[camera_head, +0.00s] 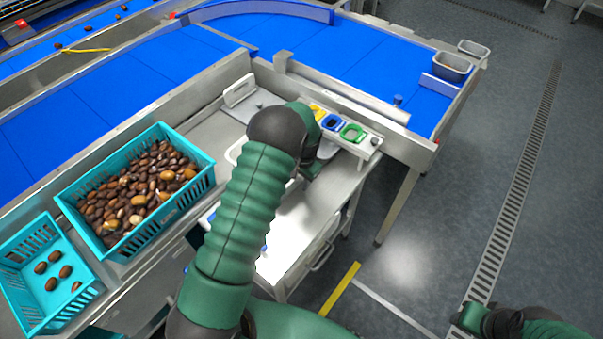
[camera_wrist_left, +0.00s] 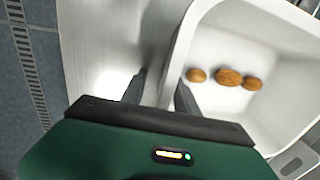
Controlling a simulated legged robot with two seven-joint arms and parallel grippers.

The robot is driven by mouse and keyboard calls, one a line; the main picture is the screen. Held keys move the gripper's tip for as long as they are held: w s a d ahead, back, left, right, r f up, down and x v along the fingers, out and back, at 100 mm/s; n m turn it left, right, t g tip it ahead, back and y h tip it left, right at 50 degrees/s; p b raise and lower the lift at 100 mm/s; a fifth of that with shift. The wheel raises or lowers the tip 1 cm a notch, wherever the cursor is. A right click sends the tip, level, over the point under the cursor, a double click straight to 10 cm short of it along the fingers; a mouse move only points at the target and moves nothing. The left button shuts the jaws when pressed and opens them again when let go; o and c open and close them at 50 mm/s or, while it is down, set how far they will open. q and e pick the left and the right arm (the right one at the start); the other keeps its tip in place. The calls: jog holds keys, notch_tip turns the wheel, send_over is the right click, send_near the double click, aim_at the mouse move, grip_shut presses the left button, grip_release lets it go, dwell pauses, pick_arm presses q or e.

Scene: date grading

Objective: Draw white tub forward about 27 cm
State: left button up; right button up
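The white tub (camera_wrist_left: 245,105) holds three brown dates on its floor in the left wrist view. In the head view only a bit of its rim (camera_head: 234,153) shows on the metal bench; my left arm hides most of it. My left gripper (camera_wrist_left: 160,82) straddles the tub's near side wall, one dark finger inside and one outside. The fingers are apart, with a visible gap between the outer finger and the wall. In the head view the left gripper's fingertips are mostly hidden behind the arm. Part of my right arm's end (camera_head: 472,318) shows at the bottom right, its fingers unclear.
A teal crate (camera_head: 190,193) full of dates and a smaller teal basket (camera_head: 27,318) stand at left. Yellow, blue and green trays (camera_head: 352,133) sit on a raised shelf right of my left arm. Blue conveyors (camera_head: 370,62) run behind. Floor at right is clear.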

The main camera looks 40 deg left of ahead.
pick_arm(q)
notch_tip(320, 180, up, 16)
jog(key=d, duration=0.2)
jog(key=shift+r, duration=0.15)
jog(key=s+d+t, duration=0.1)
jog(key=s+d, duration=0.6)
jog(key=s, duration=0.2)
jog(key=s+d+t+h, duration=0.1)
jog(key=s+d, duration=0.6)
jog(key=s, duration=0.3)
jog(key=shift+f+n+t, duration=0.3)
jog(key=shift+f+n, duration=0.05)
jog(key=shift+n, duration=0.05)
